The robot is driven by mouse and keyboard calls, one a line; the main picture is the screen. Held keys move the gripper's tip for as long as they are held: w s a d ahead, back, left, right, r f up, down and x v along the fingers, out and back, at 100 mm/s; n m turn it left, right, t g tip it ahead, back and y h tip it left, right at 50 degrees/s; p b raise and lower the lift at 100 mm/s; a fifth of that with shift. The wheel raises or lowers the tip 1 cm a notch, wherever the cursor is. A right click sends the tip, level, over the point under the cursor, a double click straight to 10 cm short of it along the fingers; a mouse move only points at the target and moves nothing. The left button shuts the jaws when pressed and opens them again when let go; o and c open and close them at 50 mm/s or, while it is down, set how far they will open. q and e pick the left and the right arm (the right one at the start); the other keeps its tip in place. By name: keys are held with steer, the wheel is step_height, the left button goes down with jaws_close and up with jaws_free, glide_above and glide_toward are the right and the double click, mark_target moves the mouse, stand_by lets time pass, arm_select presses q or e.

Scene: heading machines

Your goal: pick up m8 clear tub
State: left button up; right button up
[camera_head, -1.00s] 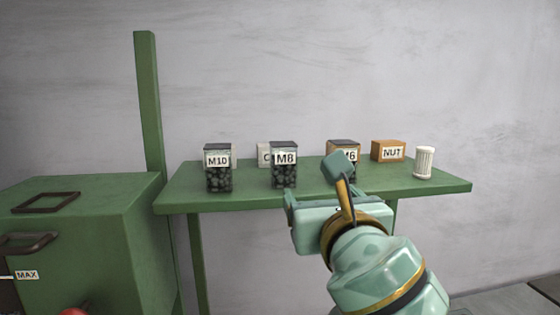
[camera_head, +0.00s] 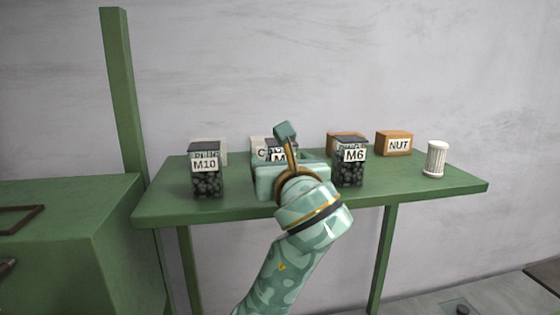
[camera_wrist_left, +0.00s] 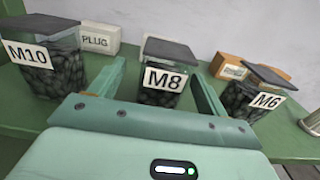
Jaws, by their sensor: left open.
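The M8 clear tub (camera_head: 277,157) stands on the green shelf (camera_head: 232,204), mostly hidden behind my left gripper in the head view. In the left wrist view the M8 tub (camera_wrist_left: 163,76) is upright, with a dark lid, a white label and dark pieces inside. My left gripper (camera_wrist_left: 157,72) is open, with one finger on each side of the M8 tub. A gap shows on both sides, clearer on the right. In the head view the left gripper (camera_head: 290,166) is at the shelf's front. My right gripper is not in view.
The M10 tub (camera_head: 206,171) stands left of the gripper and the M6 tub (camera_head: 350,164) right of it. Behind are labelled boxes, including the NUT box (camera_head: 394,143). A white ribbed cup (camera_head: 436,159) stands near the right end. A green cabinet (camera_head: 70,230) is at left.

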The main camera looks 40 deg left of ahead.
mark_target(279, 158)
arm_select(q)
steer(key=shift+w+a, duration=0.25)
steer(key=shift+w, duration=0.05)
steer(key=w+a+p, duration=0.1)
steer(key=w+a+f+p, duration=0.1)
steer(key=a, duration=0.1)
steer(key=shift+w+a, duration=0.2)
steer(key=shift+w, duration=0.2)
steer(key=shift+d, duration=0.25)
steer(key=c, duration=1.2)
steer(key=shift+a, duration=0.1)
steer(key=shift+c, duration=0.8)
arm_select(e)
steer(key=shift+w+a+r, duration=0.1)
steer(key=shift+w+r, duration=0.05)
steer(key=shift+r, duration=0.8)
arm_select(q)
steer(key=shift+r, duration=0.15)
